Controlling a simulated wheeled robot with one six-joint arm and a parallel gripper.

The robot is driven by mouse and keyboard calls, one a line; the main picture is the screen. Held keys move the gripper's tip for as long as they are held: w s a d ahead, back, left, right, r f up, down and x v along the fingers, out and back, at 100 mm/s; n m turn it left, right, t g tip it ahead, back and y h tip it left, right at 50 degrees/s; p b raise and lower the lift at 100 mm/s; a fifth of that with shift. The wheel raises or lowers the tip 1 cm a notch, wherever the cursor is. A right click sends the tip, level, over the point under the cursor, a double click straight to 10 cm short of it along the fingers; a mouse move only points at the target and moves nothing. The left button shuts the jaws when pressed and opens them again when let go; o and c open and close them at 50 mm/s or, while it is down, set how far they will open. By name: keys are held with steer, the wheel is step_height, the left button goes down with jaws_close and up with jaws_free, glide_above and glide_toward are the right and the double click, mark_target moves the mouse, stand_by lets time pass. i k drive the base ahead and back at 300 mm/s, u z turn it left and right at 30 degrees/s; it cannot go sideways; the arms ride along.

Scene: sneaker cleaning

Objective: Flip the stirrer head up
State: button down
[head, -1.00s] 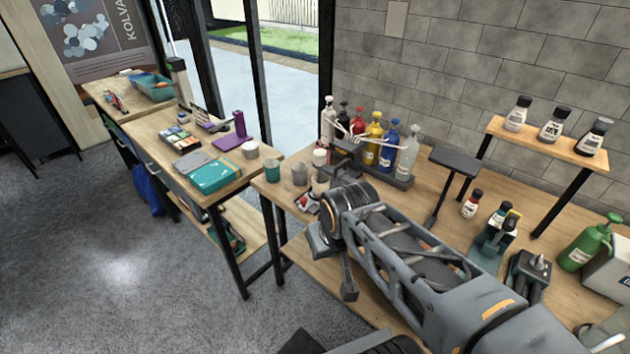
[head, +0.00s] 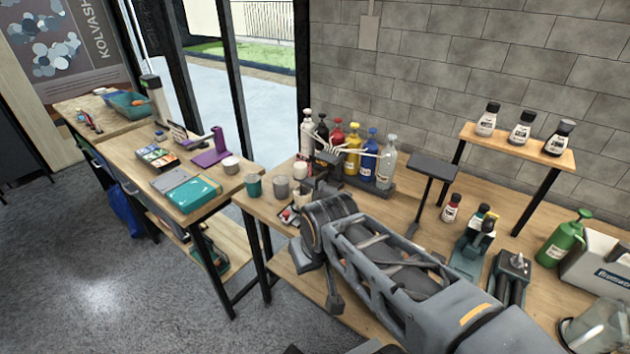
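My arm reaches in from the bottom right over the front of the workbench (head: 405,205). Its rounded end joint is near the bench's left front edge, and a grey bar hangs down beside it. My gripper's fingertips cannot be made out. A small dark bracket-like part shows above the joint, beside the cups; I cannot tell whether it is mine. A small machine with a teal base and a dark upper part (head: 475,240) stands to the right of the arm. It may be the stirrer, but its head's position is unclear. My arm is apart from it.
A black T-shaped stand (head: 433,168), a dark device (head: 511,272) and a raised wooden shelf (head: 545,152) are on the right.

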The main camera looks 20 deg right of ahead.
mark_target(301, 176)
steer(key=z, duration=0.05)
steer(key=k, duration=0.6)
steer(key=u, duration=0.8)
steer(key=i, duration=1.6)
steer(key=z, duration=0.4)
